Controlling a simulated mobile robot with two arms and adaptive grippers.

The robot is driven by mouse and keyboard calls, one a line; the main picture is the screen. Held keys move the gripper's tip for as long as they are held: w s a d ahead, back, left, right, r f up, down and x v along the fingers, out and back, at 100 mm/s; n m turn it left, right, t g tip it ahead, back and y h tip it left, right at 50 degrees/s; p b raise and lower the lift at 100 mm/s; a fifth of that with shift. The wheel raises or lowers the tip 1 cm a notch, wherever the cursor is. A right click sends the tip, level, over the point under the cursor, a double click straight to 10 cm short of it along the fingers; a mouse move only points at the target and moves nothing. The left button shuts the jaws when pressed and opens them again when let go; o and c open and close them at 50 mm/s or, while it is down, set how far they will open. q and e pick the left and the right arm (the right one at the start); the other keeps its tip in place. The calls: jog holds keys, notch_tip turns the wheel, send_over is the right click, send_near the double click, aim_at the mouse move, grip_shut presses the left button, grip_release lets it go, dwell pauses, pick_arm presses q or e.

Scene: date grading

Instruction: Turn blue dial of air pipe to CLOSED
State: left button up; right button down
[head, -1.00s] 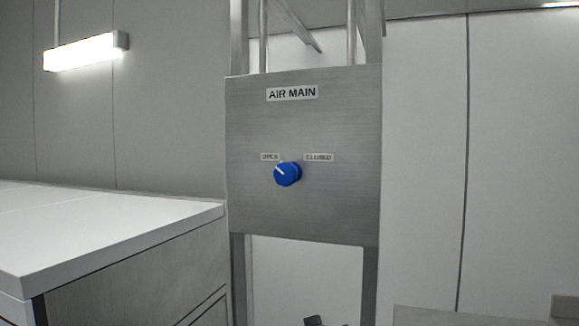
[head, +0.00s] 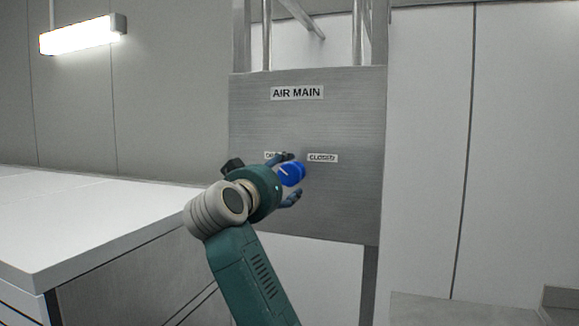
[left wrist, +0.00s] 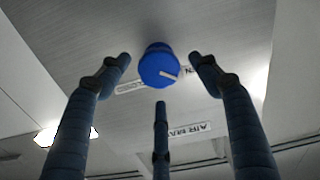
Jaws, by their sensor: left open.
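The blue dial (head: 291,174) sits on the grey metal panel (head: 340,205) under the "AIR MAIN" label (head: 297,93). Its white pointer line slants up and left, toward the OPEN label (head: 272,155), which is partly hidden by a finger. The CLOSED label (head: 322,158) is clear at the dial's upper right. My left gripper (head: 291,178) is open in front of the dial, its fingers spread above and below it. In the left wrist view the dial (left wrist: 159,66) lies between and beyond the open fingertips, with gaps visible. My right gripper is not in view.
A white-topped counter (head: 100,215) stands at the left, close to my left arm. Metal posts (head: 369,285) carry the panel. A low grey surface (head: 450,308) is at the lower right. The space right of the panel's face is open.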

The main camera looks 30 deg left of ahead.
aim_at(288, 174)
pick_arm(q)
jog(key=p+x, duration=0.1)
jog(key=x, duration=0.3)
jog(key=shift+d+r+p, duration=0.1)
jog(key=shift+r+p, duration=0.05)
jog(key=shift+p, duration=0.15)
jog(key=shift+w, duration=0.45)
jog(key=c, duration=1.2)
